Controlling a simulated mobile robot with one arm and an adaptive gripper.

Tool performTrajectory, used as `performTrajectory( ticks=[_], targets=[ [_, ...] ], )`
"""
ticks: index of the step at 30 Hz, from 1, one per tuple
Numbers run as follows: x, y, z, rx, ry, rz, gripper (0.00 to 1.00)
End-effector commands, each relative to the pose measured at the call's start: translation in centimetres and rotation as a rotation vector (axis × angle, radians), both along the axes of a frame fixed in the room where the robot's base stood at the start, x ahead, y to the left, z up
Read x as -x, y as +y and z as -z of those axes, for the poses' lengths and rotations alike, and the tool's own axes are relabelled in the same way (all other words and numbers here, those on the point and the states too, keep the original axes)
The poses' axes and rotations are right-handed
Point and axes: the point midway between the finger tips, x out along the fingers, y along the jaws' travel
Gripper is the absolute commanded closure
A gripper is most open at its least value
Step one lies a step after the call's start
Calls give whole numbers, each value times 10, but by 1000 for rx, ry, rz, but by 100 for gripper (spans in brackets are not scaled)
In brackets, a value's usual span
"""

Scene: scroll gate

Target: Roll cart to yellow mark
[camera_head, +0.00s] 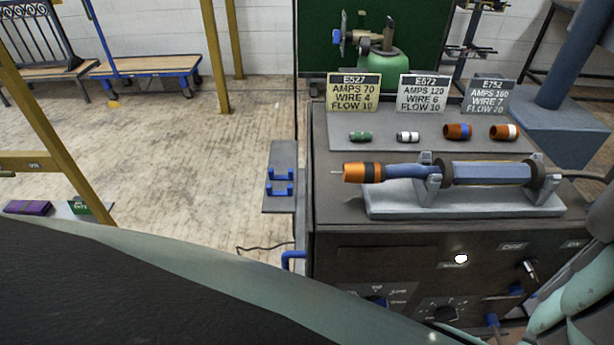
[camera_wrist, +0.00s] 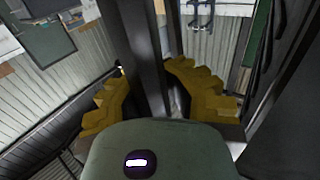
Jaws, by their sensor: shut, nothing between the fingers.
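A low flatbed cart (camera_head: 150,67) with a wooden deck, blue frame and dark casters stands at the back left, beside a bench. In the wrist view, yellow stepped fingers show on both sides of my gripper (camera_wrist: 147,72), which is shut with nothing held. The gripper is not seen at the cart.
A torch (camera_head: 455,172) rests in a stand on the cabinet, with several nozzles and signs behind it. Yellow posts (camera_head: 214,55) stand at the left and back. The wooden floor (camera_head: 170,150) between them is mostly clear. A cable lies beside the cabinet.

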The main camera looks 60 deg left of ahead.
Motion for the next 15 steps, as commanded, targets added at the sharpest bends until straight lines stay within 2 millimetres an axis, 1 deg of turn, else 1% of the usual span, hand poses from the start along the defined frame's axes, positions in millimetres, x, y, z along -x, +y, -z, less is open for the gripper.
performTrajectory(
  ticks=[1,12,13,15],
  targets=[
    [1,15,1,-7,-2,-33,100],
    [2,15,2,-3,1,-30,100],
    [2,15,2,-2,2,-30,99],
    [2,14,3,-2,3,-29,92]
  ],
)
